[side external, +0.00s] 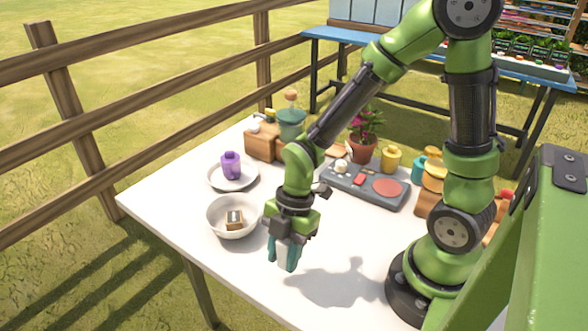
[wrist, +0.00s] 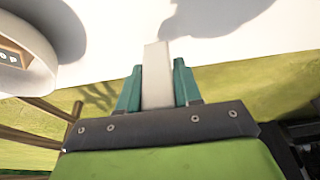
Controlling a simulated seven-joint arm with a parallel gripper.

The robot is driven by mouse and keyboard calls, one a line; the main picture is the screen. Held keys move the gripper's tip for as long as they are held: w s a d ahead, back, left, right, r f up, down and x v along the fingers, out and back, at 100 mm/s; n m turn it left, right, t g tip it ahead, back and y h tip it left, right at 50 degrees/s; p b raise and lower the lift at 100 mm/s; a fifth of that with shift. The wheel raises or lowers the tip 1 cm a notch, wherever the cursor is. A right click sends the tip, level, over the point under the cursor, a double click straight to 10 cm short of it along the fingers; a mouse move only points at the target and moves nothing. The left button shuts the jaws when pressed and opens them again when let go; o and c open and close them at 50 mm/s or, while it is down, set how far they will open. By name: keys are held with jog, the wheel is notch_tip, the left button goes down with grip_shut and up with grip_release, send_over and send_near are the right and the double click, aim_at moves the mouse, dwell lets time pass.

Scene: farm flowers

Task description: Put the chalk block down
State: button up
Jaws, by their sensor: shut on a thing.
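My gripper (side external: 287,255) is shut on a pale, off-white chalk block (wrist: 156,75). In the wrist view the block stands out between the two teal fingers. In the side view the gripper points down near the front edge of the white table (side external: 325,245), and its fingers hide most of the block. I cannot tell for certain whether the block touches the tabletop; it appears a little above it.
Left of my gripper is a white bowl (side external: 215,222) holding a small brown block (side external: 234,217). Behind it, a purple jar (side external: 231,166) stands on a plate (side external: 251,184). A grey tray (side external: 345,185) and a potted plant (side external: 363,150) stand farther back. Tabletop right of the gripper is clear.

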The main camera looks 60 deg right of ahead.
aim_at(284, 268)
jog(key=shift+f, duration=1.7)
jog(key=shift+f, duration=0.15)
jog(key=o, duration=1.1)
jog(key=shift+c, duration=0.2)
jog(key=s+d+r+m+t, duration=0.1)
jog(key=d+r+m+t, duration=0.2)
jog(key=r+m, duration=0.8)
jog(key=s+d+r+m+t+h, duration=0.1)
jog(key=d+r+m+t, duration=0.3)
jog(key=r+m, duration=0.7)
jog(key=shift+s+d+r, duration=0.2)
jog(key=shift+d+r, duration=0.45)
jog(key=shift+d, duration=0.5)
